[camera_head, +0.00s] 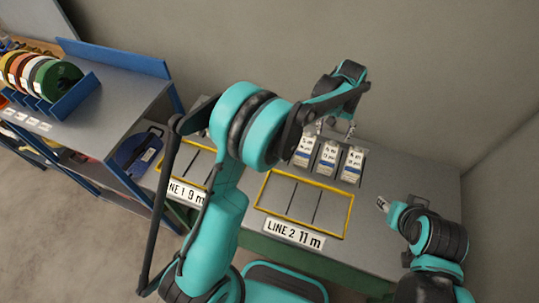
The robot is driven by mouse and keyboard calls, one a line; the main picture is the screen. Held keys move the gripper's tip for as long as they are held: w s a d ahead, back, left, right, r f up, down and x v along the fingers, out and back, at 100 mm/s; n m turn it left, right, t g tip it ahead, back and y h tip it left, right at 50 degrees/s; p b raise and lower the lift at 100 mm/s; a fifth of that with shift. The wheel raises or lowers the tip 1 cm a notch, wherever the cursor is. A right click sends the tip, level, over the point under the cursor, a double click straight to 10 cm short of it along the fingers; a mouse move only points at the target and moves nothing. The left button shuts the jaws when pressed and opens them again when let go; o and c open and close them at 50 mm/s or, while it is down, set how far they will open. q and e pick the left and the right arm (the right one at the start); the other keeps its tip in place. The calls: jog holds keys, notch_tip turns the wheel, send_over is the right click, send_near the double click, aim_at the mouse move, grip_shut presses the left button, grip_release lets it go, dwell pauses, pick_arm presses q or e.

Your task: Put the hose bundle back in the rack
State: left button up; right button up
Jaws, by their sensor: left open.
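The rack (75,98) is a blue-edged holder at the upper left, with several upright coiled hose bundles in it. The green bundle (60,82) is nearest its right end, beside a white one (40,76). My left gripper (337,127) is open above the back of the worktable, far right of the rack, near several tagged packets. My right gripper (384,203) is over the table's right side, its jaws unclear.
The grey worktable (400,180) has yellow-framed bays labelled LINE 1 9 m (187,193) and LINE 2 11 m (294,234). Tagged packets (328,157) stand behind the second bay. My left arm covers part of the table. The left bench top (120,85) is clear beside the rack.

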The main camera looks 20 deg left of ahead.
pick_arm(q)
jog(key=s+a+r+t, duration=0.3)
jog(key=s+a+r, duration=0.7)
jog(key=s+r, duration=0.15)
jog(key=s+a+f+t, duration=0.1)
jog(key=s+a+t, duration=0.2)
jog(key=s, duration=1.1)
jog(key=a, duration=0.3)
jog(key=shift+s+a+f+t, duration=0.15)
jog(key=shift+s+a+t, duration=0.15)
jog(key=shift+t, duration=0.1)
jog(key=shift+f, duration=0.1)
notch_tip(320, 180, down, 6)
jog(key=b, duration=0.5)
jog(key=shift+r+b, duration=0.25)
jog(key=shift+b, duration=0.1)
